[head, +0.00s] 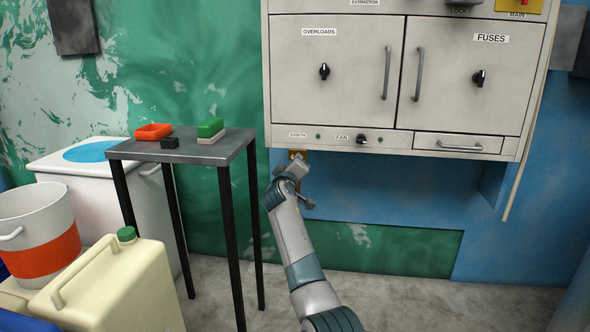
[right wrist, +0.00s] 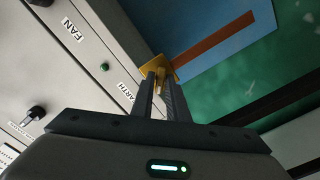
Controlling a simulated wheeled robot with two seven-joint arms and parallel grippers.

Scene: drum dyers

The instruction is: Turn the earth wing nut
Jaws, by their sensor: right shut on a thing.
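The earth wing nut (right wrist: 161,86) is a small brass-coloured piece in front of a yellow plate (right wrist: 155,65), near the EARTH label in the right wrist view. In the head view the yellow plate (head: 298,154) shows just below the cabinet's bottom edge, under the EARTH label (head: 298,134). My right gripper (right wrist: 162,84) is shut on the wing nut, with one dark finger on each side of it. In the head view my right gripper (head: 297,166) reaches up to the plate and hides most of the nut. My left gripper is in neither view.
The grey cabinet (head: 337,103) with knobs and handles overhangs my right gripper. A cream jerrycan (head: 120,285) and a bucket (head: 30,220) stand at lower left.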

